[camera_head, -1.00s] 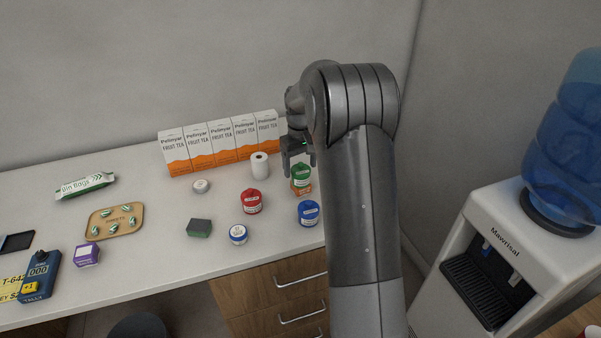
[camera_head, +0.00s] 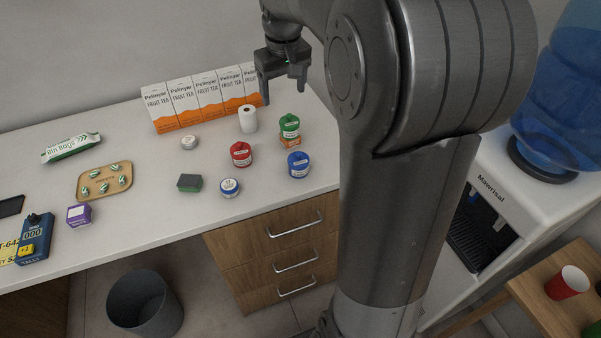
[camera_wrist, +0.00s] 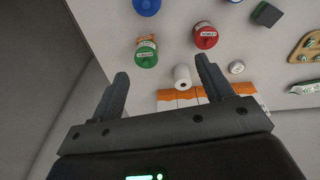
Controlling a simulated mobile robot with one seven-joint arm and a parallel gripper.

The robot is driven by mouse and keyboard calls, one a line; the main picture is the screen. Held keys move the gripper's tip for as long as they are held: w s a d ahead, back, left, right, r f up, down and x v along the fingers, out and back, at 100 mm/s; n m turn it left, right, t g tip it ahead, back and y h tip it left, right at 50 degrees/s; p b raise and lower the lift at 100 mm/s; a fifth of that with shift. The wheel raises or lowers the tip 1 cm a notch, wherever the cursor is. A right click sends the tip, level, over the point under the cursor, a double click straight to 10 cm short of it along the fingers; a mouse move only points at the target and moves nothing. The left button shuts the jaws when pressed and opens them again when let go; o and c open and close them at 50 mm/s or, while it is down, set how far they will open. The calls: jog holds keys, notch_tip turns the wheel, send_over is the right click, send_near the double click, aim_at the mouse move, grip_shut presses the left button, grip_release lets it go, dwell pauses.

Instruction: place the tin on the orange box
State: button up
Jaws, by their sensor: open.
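The green tin (camera_head: 289,123) rests upright on the small orange box (camera_head: 290,142) near the counter's right side. In the wrist view the green tin (camera_wrist: 147,56) covers much of the orange box (camera_wrist: 146,39). My gripper (camera_head: 283,88) is open and empty, raised above and behind the tin, apart from it. Its two spread fingers show in the wrist view (camera_wrist: 163,72) with nothing between them. A red tin (camera_head: 241,154) and a blue tin (camera_head: 298,165) stand nearby on the counter.
A white paper roll (camera_head: 248,119) and a row of fruit tea boxes (camera_head: 185,103) stand behind. A sponge (camera_head: 189,182), a blue-and-white round container (camera_head: 229,187) and a pill tray (camera_head: 82,187) lie forward and left. A water cooler (camera_head: 482,205) stands at right.

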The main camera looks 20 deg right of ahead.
jog(key=s+a+m+t, duration=0.1)
jog(key=s+a+t, duration=0.1)
jog(key=s, duration=1.1)
jog(key=s+a+f+t, duration=0.1)
jog(key=s+a, duration=0.3)
jog(key=s, duration=0.8)
jog(key=shift+s+f+m+t, duration=0.25)
jog(key=shift+s+m+t, duration=0.15)
